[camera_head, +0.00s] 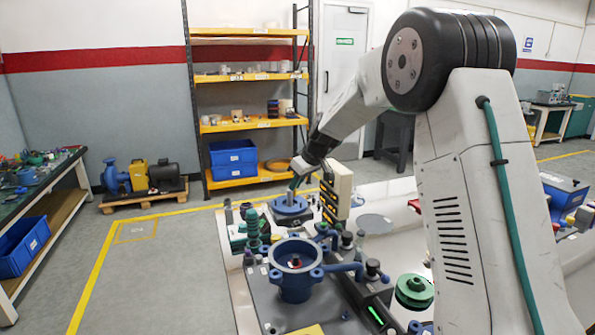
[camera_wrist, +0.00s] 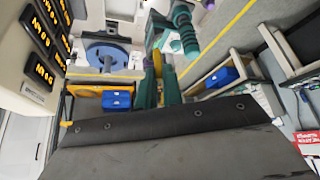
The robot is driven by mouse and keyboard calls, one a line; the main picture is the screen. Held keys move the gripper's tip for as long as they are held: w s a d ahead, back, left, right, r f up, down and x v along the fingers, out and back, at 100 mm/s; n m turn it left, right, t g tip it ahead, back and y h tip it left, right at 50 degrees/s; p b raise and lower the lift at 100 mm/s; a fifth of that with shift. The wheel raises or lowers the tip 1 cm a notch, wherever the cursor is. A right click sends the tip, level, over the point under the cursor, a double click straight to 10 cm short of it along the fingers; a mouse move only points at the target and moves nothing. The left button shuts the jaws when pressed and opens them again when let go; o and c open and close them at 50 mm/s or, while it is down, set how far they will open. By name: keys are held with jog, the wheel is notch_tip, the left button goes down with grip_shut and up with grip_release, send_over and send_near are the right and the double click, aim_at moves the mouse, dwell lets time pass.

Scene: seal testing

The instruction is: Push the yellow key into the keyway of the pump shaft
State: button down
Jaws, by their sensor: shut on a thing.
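My gripper (camera_wrist: 157,78) shows teal fingers in the wrist view, shut on the narrow yellow key (camera_wrist: 158,65). In the head view my gripper (camera_head: 295,182) is small, at the end of my arm, just above a round blue housing (camera_head: 290,207) at the back of the white bench. A grey upright piece, apparently the pump shaft, shows at the housing's middle. In the wrist view a round blue part (camera_wrist: 108,57), likely the same housing, lies left of my fingers. The keyway cannot be made out, and I cannot tell whether the key touches the shaft.
A cream box with displays (camera_head: 337,190) stands close right of my gripper; it fills the upper left of the wrist view (camera_wrist: 35,50). A dark green stepped fitting (camera_head: 252,225) stands to the left. A larger blue flanged housing (camera_head: 296,270) stands nearer. A grey disc (camera_head: 374,224) lies right.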

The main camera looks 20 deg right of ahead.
jog(key=shift+s+a+f+n+g+y, duration=0.5)
jog(key=shift+s+a+f+n+g, duration=0.45)
jog(key=shift+s+f+n, duration=1.2)
jog(key=shift+s+a+f+n+g+y, duration=0.6)
jog(key=shift+s+a+n, duration=0.85)
jog(key=shift+s, duration=1.55)
jog(key=shift+s+a+f+n+g+y, duration=0.4)
jog(key=shift+s+a+f+n+g, duration=0.5)
jog(key=shift+s+f+n, duration=1.05)
jog(key=shift+s+r, duration=0.3)
jog(key=shift+s, duration=0.35)
jog(key=shift+f, duration=0.25)
jog(key=c, duration=1.5)
grip_release()
